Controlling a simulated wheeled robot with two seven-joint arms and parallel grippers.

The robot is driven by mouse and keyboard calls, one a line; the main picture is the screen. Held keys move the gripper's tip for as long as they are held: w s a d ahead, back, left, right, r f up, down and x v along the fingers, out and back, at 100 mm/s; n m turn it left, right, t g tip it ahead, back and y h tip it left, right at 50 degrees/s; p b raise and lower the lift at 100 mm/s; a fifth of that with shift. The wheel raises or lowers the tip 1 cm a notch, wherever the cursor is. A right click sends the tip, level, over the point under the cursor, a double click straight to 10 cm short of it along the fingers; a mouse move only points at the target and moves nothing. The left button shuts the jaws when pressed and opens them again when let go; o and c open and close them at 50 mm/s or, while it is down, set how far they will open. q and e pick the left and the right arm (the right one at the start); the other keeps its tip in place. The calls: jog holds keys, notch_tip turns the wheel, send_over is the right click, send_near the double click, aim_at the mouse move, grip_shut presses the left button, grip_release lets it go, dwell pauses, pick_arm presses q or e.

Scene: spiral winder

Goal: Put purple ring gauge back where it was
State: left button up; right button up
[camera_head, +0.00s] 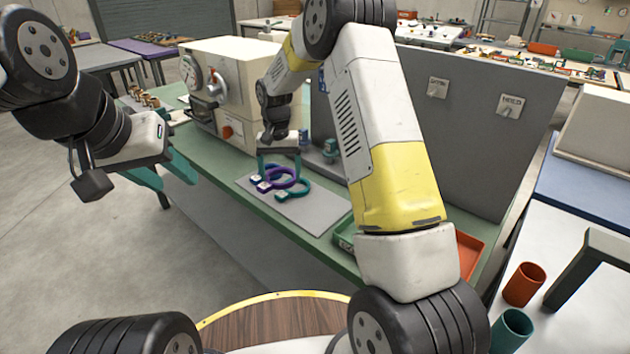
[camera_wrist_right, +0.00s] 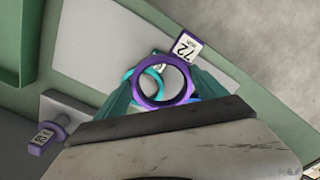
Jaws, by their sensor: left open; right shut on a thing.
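The purple ring gauge (camera_wrist_right: 138,84) with a white "72 mm" tag is between the teal fingers of my right gripper (camera_wrist_right: 165,90) in the right wrist view. In the head view, my right gripper (camera_head: 278,162) is shut on this ring (camera_head: 284,168), low over a grey mat (camera_head: 312,211) on the green bench. A teal ring gauge (camera_head: 294,192) lies on the mat beside and partly beneath it. A blue ring shows partly behind. I cannot tell whether the purple ring touches the mat. My left gripper (camera_head: 165,172) is open and empty, left of the bench.
A cream machine with a dial (camera_head: 215,85) stands behind the mat. Small blue-topped posts (camera_head: 330,150) stand right of the ring. A green tray (camera_head: 345,235) and an orange tray (camera_head: 468,255) are near the bench front.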

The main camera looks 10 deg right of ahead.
send_over(331, 206)
jog(key=shift+w+a+f, duration=0.15)
jog(key=shift+f, duration=0.5)
jog(key=shift+d+f, duration=0.2)
jog(key=shift+f, duration=1.6)
jog(key=o, duration=1.5)
jog(key=shift+f, duration=0.1)
